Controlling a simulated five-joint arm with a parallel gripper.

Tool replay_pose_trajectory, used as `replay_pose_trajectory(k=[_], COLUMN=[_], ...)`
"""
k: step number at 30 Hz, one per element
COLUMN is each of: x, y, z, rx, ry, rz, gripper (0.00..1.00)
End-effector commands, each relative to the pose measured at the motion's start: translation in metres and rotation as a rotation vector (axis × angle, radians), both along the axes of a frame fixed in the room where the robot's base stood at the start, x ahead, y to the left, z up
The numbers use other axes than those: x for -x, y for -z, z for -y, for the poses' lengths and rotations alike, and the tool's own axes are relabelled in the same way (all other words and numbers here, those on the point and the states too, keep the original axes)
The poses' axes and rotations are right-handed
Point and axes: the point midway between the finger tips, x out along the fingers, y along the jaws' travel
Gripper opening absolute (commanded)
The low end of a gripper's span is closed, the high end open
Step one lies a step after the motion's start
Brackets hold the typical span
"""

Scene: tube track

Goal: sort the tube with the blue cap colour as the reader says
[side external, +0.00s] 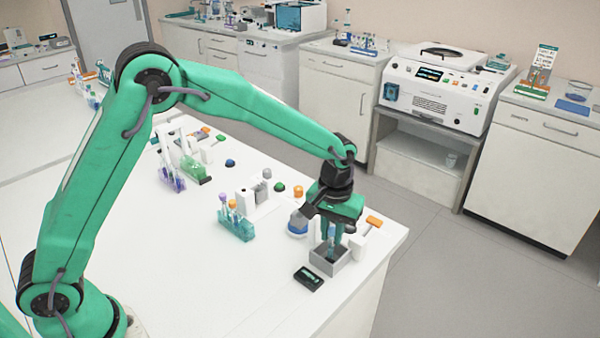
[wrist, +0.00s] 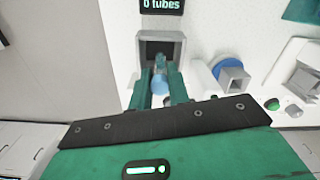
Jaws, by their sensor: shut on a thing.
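My gripper (side external: 333,240) points down over a small open grey box (side external: 344,266) near the table's front right corner. In the wrist view its green fingers (wrist: 160,88) are shut on a tube with a blue cap (wrist: 160,84). The tube's far end overlaps the dark opening of the grey box (wrist: 143,50); how deep it reaches is hard to tell. A black display (wrist: 161,5) beside the box reads "0 tubes"; it also lies on the table in the side view (side external: 308,278).
A teal rack (side external: 236,228) holds several tubes left of my gripper. A blue-and-white round item (side external: 298,224) stands close behind it. An orange-topped piece (side external: 374,221) lies to the right. Another rack (side external: 172,180) stands farther back. The table's front left is clear.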

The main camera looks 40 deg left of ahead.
Motion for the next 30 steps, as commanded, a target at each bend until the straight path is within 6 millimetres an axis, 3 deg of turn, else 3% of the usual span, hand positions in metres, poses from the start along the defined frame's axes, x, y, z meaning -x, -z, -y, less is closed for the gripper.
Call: replay_pose_trajectory(k=[10,21,22,25,30], x=[0.000,0.000,0.000,0.000,0.000], y=[0.014,0.017,0.017,0.017,0.017], z=[0.000,0.000,0.000,0.000,0.000], rx=[0.000,0.000,0.000,0.000,0.000], ry=[0.000,0.000,0.000,0.000,0.000], rz=[-0.001,0.000,0.000,0.000,0.000], gripper=[0.02,0.02,0.23,0.43,0.43])
